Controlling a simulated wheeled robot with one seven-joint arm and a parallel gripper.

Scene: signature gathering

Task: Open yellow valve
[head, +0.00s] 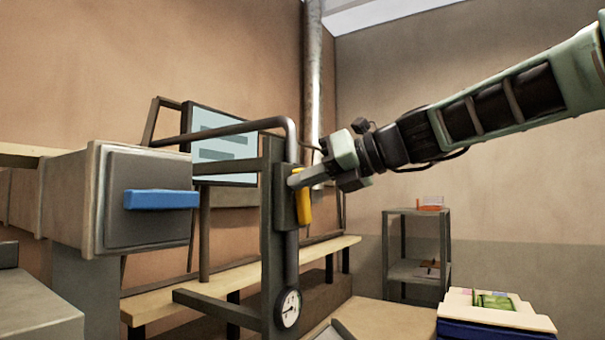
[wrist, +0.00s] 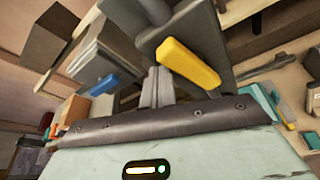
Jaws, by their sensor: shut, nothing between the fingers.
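The yellow valve handle (head: 303,197) hangs roughly vertical on a dark pipe stand in the head view. It also shows in the wrist view (wrist: 188,62) as a slanted yellow bar just beyond the fingers. My gripper (head: 292,181) is shut and empty, with its fingertips close beside the upper part of the handle.
A grey box with a blue handle (head: 160,199) stands at the left. A gauge (head: 288,308) sits low on the pipe stand. A wooden bench (head: 165,299) runs behind. A shelf (head: 417,212) and a stack with a green item (head: 495,309) are at the right.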

